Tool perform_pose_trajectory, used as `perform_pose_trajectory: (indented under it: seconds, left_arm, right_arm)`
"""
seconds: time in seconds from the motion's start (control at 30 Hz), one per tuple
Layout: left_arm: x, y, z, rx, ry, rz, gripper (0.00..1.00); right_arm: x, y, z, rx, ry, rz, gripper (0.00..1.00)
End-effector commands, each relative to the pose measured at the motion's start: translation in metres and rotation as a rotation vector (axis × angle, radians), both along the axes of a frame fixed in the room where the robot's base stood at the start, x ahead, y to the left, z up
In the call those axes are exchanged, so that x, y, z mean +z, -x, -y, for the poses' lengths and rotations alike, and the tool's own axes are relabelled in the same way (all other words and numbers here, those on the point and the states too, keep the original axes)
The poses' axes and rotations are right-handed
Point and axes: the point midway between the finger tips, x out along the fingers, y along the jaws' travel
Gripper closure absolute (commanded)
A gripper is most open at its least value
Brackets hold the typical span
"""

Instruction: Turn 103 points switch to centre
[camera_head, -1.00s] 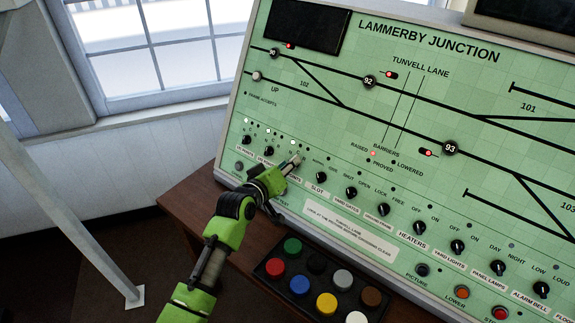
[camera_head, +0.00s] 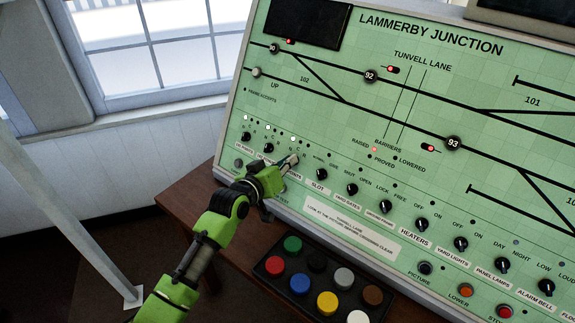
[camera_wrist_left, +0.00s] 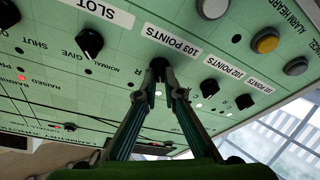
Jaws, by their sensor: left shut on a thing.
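My left gripper (camera_wrist_left: 160,76) is shut on this knob, one finger on each side. Its pointing direction is hard to tell between the fingers. In the head view my left gripper (camera_head: 286,164) reaches the lower left of the panel and hides the knob. An "R" mark (camera_wrist_left: 137,70) shows beside the knob. My right gripper is in neither view.
The 102 points knob (camera_wrist_left: 210,87) and another points knob (camera_wrist_left: 244,101) sit close on one side. The slot knob (camera_wrist_left: 90,42) is on the other. A box of coloured buttons (camera_head: 262,272) lies on the wooden desk (camera_head: 186,190) below the panel.

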Motion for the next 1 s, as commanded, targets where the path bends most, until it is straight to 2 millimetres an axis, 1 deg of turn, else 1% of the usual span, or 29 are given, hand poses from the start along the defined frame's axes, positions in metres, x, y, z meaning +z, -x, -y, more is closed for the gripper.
perform_pose_trajectory:
  seconds: [0.03,0.5,0.7,1.0]
  left_arm:
    - [-0.004,-0.001,-0.002,-0.019,-0.035,0.023,1.00]
    - [-0.004,-0.001,-0.001,-0.187,-0.285,0.212,1.00]
    - [-0.003,0.000,-0.001,-0.227,-0.346,0.257,1.00]
    - [-0.002,0.000,-0.001,-0.250,-0.377,0.280,1.00]
  right_arm:
    - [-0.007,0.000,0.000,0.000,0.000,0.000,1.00]
    - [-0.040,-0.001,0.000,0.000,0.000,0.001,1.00]
    - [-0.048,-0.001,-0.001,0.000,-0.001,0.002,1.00]
    - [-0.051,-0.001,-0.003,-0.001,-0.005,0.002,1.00]
